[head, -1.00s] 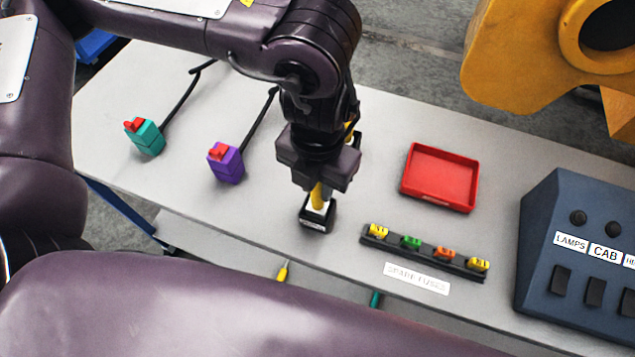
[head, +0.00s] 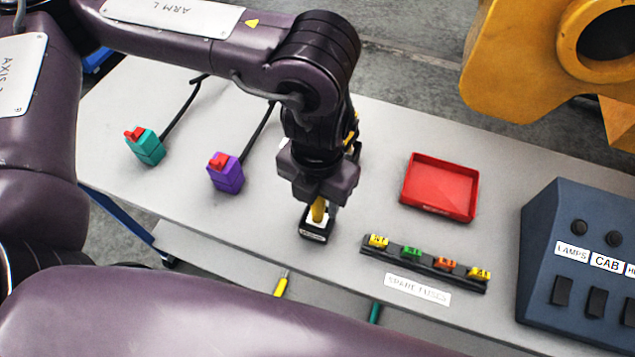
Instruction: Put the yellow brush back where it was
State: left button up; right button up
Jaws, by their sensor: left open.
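My left gripper (head: 318,196) points down over the table, directly above a small black block-shaped holder (head: 314,230) with a white label on its front. A yellow upright piece (head: 318,211), which looks like the yellow brush's handle, stands in the holder between or just under the fingers. The gripper is open around its top, and the fingertips are mostly hidden by the wrist. I cannot tell whether the fingers touch it. My right gripper is not in view.
A red tray (head: 440,187) and a rack of spare fuses (head: 424,264) lie to the right, with a dark blue switch box (head: 565,225) beyond. Teal (head: 147,150) and purple (head: 228,178) connectors with black cables are at left. A yellow-handled tool (head: 281,285) shows below the table's front edge.

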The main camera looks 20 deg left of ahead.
pick_arm(q)
jog(key=shift+r, duration=0.5)
notch_tip(320, 180, up, 11)
jog(key=shift+r+b, duration=0.1)
jog(key=shift+b, duration=0.2)
